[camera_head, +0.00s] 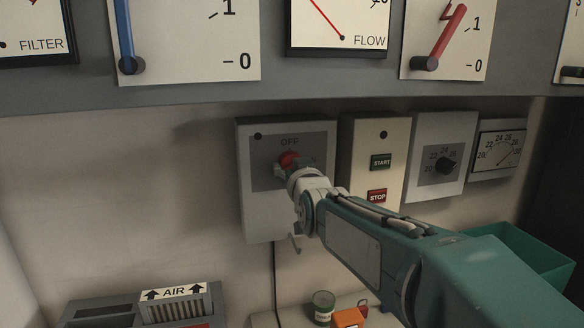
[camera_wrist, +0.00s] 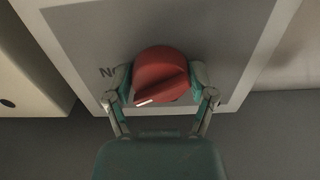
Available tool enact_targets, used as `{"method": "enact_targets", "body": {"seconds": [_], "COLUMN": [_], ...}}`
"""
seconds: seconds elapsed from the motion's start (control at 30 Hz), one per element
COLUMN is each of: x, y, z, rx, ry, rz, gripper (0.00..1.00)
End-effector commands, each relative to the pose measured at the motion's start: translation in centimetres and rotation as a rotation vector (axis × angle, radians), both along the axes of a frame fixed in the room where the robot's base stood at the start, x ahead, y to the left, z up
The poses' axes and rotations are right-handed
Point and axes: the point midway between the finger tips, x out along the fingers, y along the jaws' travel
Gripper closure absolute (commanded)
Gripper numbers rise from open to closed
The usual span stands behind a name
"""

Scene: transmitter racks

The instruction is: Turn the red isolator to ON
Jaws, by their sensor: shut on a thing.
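The red isolator is a round red knob (camera_head: 289,160) on a grey box on the back wall, with OFF printed above it and part of ON to its right. In the wrist view, which looks turned over, the knob (camera_wrist: 161,73) has a raised bar with a white mark pointing to the lower left. The partly covered ON letters are at its left, so the mark looks partway between OFF and ON. My gripper (camera_head: 290,168) is shut on the knob; in the wrist view its fingers (camera_wrist: 160,84) hold it from both sides.
A START/STOP box (camera_head: 365,175) stands close to the right, then a dial box (camera_head: 440,155) and a small meter (camera_head: 499,152). Gauges hang above on a grey rail (camera_head: 190,98). An AIR unit (camera_head: 173,305), a green jar (camera_head: 323,305) and an orange item (camera_head: 348,317) are below.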

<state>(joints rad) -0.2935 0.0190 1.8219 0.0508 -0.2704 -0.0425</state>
Motion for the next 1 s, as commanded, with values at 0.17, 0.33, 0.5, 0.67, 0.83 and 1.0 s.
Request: {"method": "enact_targets", "body": {"seconds": [0.17, 0.33, 0.5, 0.67, 0.83, 1.0], "x": [0.01, 0.0, -0.01, -0.01, -0.01, -0.02], "y": [0.04, 0.08, 0.11, 0.14, 0.15, 0.16], "z": [-0.02, -0.02, -0.01, -0.01, 0.0, 0.0], "rx": [0.048, 0.143, 0.259, 0.359, 0.44, 0.489], "ry": [0.014, 0.041, 0.074, 0.103, 0.127, 0.141], "rz": [0.0, 0.001, 0.001, 0.001, 0.001, 0.0], "gripper": [0.76, 0.76, 0.76, 0.76, 0.76, 0.76]}}
